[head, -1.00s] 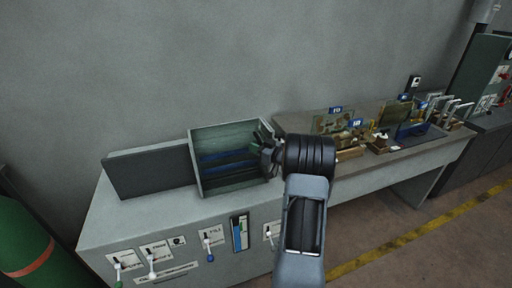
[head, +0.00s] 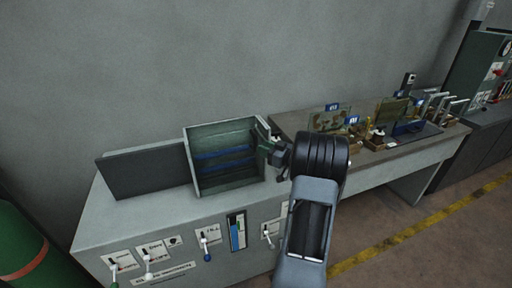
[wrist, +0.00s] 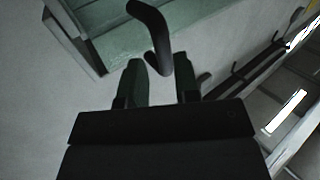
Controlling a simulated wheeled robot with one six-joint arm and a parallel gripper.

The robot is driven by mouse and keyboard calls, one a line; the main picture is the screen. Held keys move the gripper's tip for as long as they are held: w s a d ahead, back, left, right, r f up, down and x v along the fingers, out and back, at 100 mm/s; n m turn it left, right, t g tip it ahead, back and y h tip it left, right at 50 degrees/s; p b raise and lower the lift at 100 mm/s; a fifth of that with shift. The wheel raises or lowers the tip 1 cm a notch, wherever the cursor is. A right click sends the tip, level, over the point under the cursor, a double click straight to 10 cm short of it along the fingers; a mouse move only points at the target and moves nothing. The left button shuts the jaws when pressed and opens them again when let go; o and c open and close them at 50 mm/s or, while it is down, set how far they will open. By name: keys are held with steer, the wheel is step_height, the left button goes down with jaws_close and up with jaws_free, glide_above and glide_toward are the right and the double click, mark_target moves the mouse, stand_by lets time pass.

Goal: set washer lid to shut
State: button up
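The washer is the long grey bench (head: 100,225) with levers on its front. A raised green-grey box-shaped part (head: 188,160), open toward me and with blue strips inside, stands on it; I take it to be the lid, standing open. My gripper (head: 268,146) is at its right side, partly hidden by my arm. In the wrist view the gripper (wrist: 159,66) is open, its two fingers apart. A dark curved handle (wrist: 150,22) reaches down between the fingertips, and I cannot tell whether it touches them. A green surface (wrist: 125,42) of the box shows behind.
A dark flat panel (head: 145,172) stands left of the box. A worktop (head: 290,122) with small framed parts and blocks extends right. A green cylinder (head: 25,245) stands at lower left. Floor with a yellow stripe (head: 400,238) is clear at lower right.

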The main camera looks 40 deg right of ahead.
steer(key=b+v, duration=0.1)
steer(key=v, duration=0.7)
steer(key=shift+d, duration=0.1)
stand_by(0.4)
steer(key=s+d+f+m+g+h, duration=0.2)
steer(key=d+f+m+g+h, duration=0.3)
steer(key=d+f+h, duration=0.35)
steer(key=s+a+r+g+y, duration=0.1)
steer(key=s+a+r+g, duration=0.1)
steer(key=a, duration=1.2)
steer(key=s+a+r+n+g+y, duration=0.1)
steer(key=s+a+r+g, duration=0.2)
steer(key=a, duration=1)
steer(key=s+a+r+g+y, duration=0.1)
steer(key=s+a+r+g, duration=0.2)
steer(key=a, duration=1.1)
steer(key=s, duration=0.2)
steer(key=shift+s+a+r+n, duration=0.25)
steer(key=shift+a+r+n, duration=0.05)
steer(key=shift+r+n, duration=0.1)
